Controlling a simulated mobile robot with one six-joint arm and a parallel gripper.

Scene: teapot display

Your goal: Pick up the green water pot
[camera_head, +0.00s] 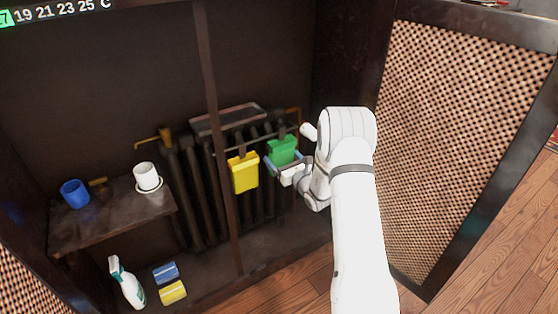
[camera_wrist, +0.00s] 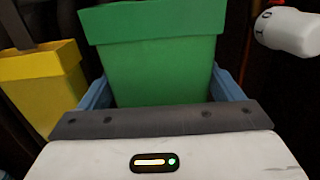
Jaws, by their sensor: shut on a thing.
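The green water pot (camera_head: 281,150) hangs at the front of the dark radiator, at the right end of its rail. In the wrist view the green water pot (camera_wrist: 155,55) fills the middle, upright, with a wide rim at its top. My gripper (camera_head: 284,168) is shut on the green pot. In the wrist view its blue fingers (camera_wrist: 158,90) lie along the pot's left and right sides. The pot's lower part is hidden behind the gripper body.
A yellow pot (camera_head: 243,173) hangs close left of the green pot. A dark upright post (camera_head: 217,130) stands left of it. A white knob (camera_wrist: 290,32) is near on the right. A small table (camera_head: 120,220) at left holds a blue cup (camera_head: 75,193) and a white cup (camera_head: 147,176).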

